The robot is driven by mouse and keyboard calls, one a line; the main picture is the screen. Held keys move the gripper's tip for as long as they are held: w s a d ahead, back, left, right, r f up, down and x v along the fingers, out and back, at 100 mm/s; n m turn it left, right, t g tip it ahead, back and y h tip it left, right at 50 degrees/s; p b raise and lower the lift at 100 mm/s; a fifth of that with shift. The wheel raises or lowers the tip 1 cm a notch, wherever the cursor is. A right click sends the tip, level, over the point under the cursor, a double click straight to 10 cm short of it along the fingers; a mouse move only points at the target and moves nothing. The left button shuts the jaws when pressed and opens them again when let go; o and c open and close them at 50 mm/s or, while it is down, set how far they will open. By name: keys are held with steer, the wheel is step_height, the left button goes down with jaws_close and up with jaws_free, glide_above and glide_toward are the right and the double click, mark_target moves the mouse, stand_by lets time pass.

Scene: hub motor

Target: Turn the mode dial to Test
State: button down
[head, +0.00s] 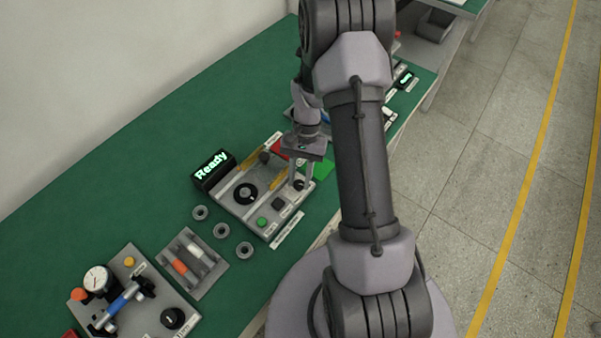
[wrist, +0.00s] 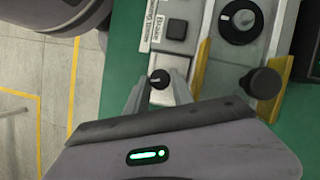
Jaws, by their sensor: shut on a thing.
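A small black dial with a white pointer line sits at the corner of the grey control panel (head: 236,205). My gripper (head: 302,178) reaches down over this corner from above. In the wrist view the small dial (wrist: 159,78) stands between the two fingertips of my gripper (wrist: 158,82), which are shut on it. A larger black dial (head: 246,193) with a white pointer sits mid-panel, apart from the fingers; it also shows in the wrist view (wrist: 238,20). I cannot read the mode markings at either dial.
A display reading "Ready" (head: 213,170) stands at the panel's left. A green button (head: 262,222), a dark square switch (head: 278,203) and a black knob (wrist: 262,84) are close by. Several metal rings and a gauge fixture (head: 97,280) lie nearer on the green bench.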

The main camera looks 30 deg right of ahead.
steer(key=shift+w+a+n+g+h+p, duration=0.15)
steer(key=shift+n+h+p, duration=0.3)
steer(key=shift+n, duration=0.6)
steer(key=shift+s+n+g+h+p, duration=0.1)
steer(key=shift+n+g+h+p, duration=0.15)
steer(key=shift+n+p, duration=0.6)
steer(key=shift+n, duration=0.4)
steer(key=c, duration=1.1)
jaws_free()
steer(key=shift+b, duration=0.3)
